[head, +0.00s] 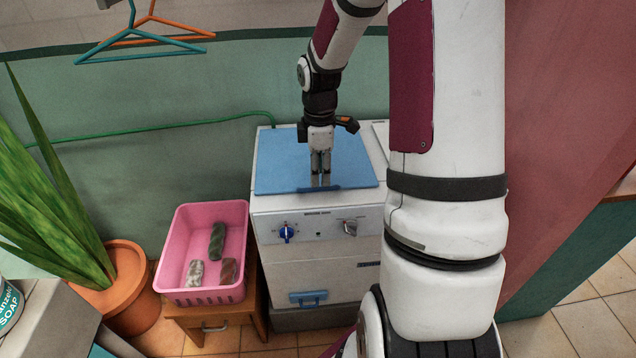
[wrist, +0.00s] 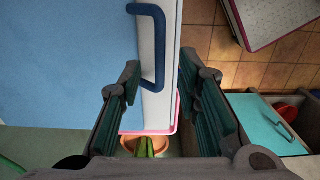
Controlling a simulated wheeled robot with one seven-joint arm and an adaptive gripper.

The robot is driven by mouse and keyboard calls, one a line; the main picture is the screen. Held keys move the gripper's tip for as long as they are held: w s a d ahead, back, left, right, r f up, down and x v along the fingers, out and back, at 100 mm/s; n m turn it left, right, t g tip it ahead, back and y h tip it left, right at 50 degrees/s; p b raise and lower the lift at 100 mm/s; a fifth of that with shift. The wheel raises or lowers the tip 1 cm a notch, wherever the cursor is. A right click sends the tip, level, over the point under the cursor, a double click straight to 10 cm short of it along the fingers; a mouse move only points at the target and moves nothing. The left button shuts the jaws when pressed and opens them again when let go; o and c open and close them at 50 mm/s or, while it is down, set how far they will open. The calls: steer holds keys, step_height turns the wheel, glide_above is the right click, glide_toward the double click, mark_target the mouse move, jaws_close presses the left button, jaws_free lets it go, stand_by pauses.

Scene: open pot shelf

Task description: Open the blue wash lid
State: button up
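The blue wash lid (head: 282,160) lies flat and shut on top of the white washing machine (head: 320,270). Its dark blue bar handle (head: 347,187) runs along the lid's front edge. My gripper (head: 320,178) points down over the front part of the lid, close to the handle. In the wrist view the lid (wrist: 60,60) fills the upper left, and the handle (wrist: 158,48) shows ahead of the fingers. My gripper's fingers (wrist: 160,78) are apart there, with nothing held between them. I cannot tell the exact height gap to the handle.
The machine's front has a blue knob (head: 287,231), a grey knob (head: 350,227) and a lower blue handle (head: 308,298). A potted plant (head: 110,300) is further left. Hangers (head: 140,45) hang upper left.

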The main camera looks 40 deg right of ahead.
mark_target(319, 187)
steer(key=shift+f, duration=1.95)
steer(key=shift+c, duration=0.6)
jaws_close()
